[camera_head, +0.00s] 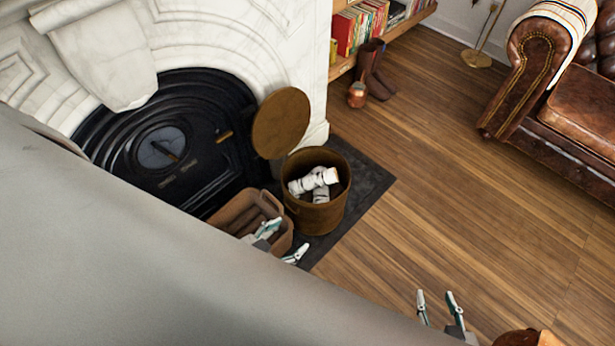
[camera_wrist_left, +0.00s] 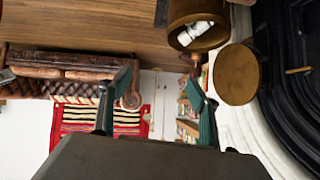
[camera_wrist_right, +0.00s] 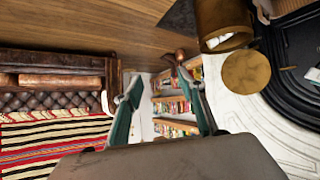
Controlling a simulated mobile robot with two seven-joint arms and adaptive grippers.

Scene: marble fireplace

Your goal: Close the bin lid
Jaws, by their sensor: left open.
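The brown round bin (camera_head: 318,212) stands on the dark hearth slab with pale birch logs (camera_head: 314,184) inside. Its round brown lid (camera_head: 281,123) is open, raised at the bin's back left edge, leaving the mouth uncovered. The bin (camera_wrist_left: 185,12) and lid (camera_wrist_left: 236,74) also show in the left wrist view, and the lid (camera_wrist_right: 246,72) in the right wrist view. My left gripper (camera_head: 282,241) is open and empty, in front of the bin's lower left side in the head view, apart from the lid. My right gripper (camera_head: 437,300) is open and empty, at lower right.
A brown basket (camera_head: 234,207) stands left of the bin, partly behind my left gripper. The black fireplace (camera_head: 165,140) is behind. Boots (camera_head: 378,75) and a copper jug (camera_head: 357,95) stand by the bookshelf. Wooden floor (camera_head: 450,170) is clear between bin and leather sofa (camera_head: 560,110).

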